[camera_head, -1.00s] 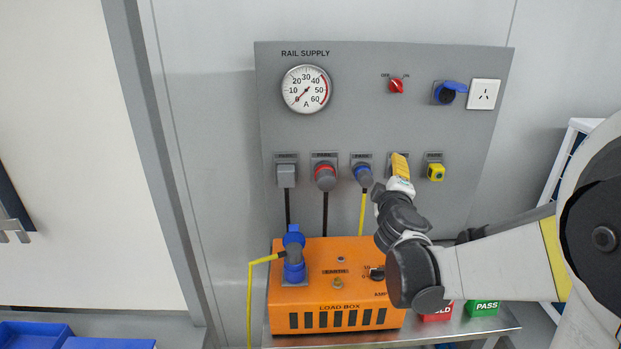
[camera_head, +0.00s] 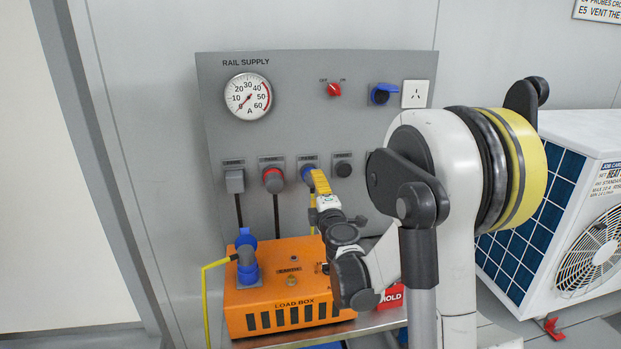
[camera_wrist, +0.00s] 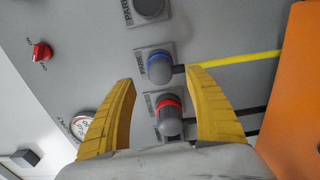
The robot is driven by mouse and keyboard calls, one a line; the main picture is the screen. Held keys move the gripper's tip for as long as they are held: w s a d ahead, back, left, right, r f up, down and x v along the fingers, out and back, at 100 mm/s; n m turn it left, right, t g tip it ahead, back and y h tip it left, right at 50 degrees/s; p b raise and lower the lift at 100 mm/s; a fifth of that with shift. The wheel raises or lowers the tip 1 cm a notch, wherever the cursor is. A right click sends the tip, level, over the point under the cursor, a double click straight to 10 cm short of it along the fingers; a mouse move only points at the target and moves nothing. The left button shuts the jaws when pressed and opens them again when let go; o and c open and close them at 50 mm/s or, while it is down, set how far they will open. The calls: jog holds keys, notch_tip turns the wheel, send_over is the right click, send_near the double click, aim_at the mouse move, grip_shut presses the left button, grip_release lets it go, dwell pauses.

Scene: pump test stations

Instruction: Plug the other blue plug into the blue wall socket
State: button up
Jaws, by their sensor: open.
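A grey plug with a blue ring (camera_head: 306,171) sits in the third holder of the panel's lower row, partly hidden by my gripper. It shows in the wrist view (camera_wrist: 159,68) with its yellow cable (camera_wrist: 235,62) leading right. My gripper (camera_head: 319,182) is open in front of it. In the wrist view the yellow fingertips (camera_wrist: 161,76) stand either side of this plug, with no contact visible. Another blue plug (camera_head: 246,265) with a yellow cable stands in the load box's top. The blue wall socket (camera_head: 382,94) is at the panel's upper right, beside the white outlet.
A red-ringed plug (camera_wrist: 169,118) is the close neighbour in the wrist view, lying between the fingers. A grey plug (camera_head: 234,180) hangs further left. The orange load box (camera_head: 280,319) stands below the panel. A white outdoor unit (camera_head: 600,160) stands at the right.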

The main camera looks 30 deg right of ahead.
aim_at(310, 177)
jog(key=x, duration=0.8)
jog(key=shift+c, duration=0.2)
dwell(1.2)
grip_shut()
jog(key=shift+b+v, duration=0.5)
jog(key=shift+v, duration=2.45)
